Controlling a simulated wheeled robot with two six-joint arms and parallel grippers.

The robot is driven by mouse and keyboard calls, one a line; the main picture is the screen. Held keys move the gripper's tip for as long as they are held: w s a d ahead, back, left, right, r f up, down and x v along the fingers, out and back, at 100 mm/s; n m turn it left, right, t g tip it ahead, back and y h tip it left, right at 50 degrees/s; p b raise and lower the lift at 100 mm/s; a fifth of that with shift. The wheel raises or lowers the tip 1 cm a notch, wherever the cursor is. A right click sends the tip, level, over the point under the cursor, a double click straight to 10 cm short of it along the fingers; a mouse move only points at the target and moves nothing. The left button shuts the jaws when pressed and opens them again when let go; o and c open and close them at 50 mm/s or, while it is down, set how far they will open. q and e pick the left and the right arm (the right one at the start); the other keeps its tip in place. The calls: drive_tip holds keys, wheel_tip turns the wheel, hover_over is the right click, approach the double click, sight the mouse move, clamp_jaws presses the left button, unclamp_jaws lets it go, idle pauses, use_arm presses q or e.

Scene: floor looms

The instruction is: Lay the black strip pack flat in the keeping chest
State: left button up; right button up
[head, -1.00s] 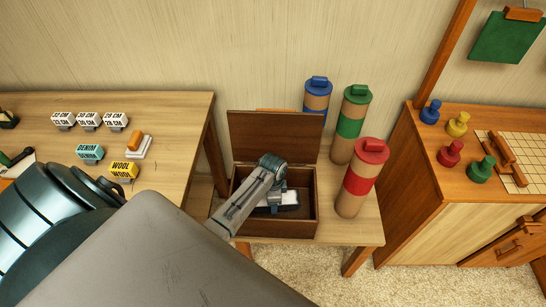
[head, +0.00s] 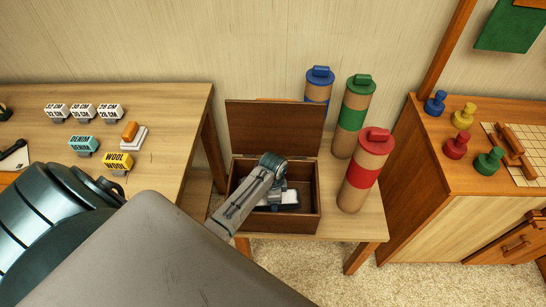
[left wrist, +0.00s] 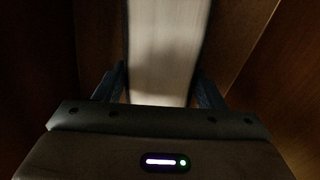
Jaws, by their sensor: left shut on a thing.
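The keeping chest (head: 300,222) is a dark brown wooden box with its lid (head: 275,130) raised against the back. My left gripper (head: 276,202) reaches down inside it from the left. In the left wrist view my gripper (left wrist: 161,85) is shut on the strip pack (left wrist: 165,45), with a finger on each long side. The pack shows a pale face with dark edges there, between the brown chest walls. In the head view only a small white and dark part shows beside the gripper. I cannot tell whether it touches the chest floor. My right gripper is out of view.
The chest stands on a low wooden table (head: 362,232). Tubes with red (head: 362,178), green (head: 352,118) and blue (head: 318,85) bands stand to its right and behind. A longer table (head: 165,140) with labelled blocks is at left, a cabinet (head: 420,190) at right.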

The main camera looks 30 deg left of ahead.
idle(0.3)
use_arm(q)
drive_tip(key=o, duration=1.1)
drive_tip(key=shift+o, duration=0.2)
drive_tip(key=shift+r, duration=0.1)
wheel_tip(320, 180, up, 9)
drive_tip(key=shift+r, duration=0.15)
drive_tip(key=shift+r+p, duration=0.3)
drive_tip(key=shift+r, duration=0.4)
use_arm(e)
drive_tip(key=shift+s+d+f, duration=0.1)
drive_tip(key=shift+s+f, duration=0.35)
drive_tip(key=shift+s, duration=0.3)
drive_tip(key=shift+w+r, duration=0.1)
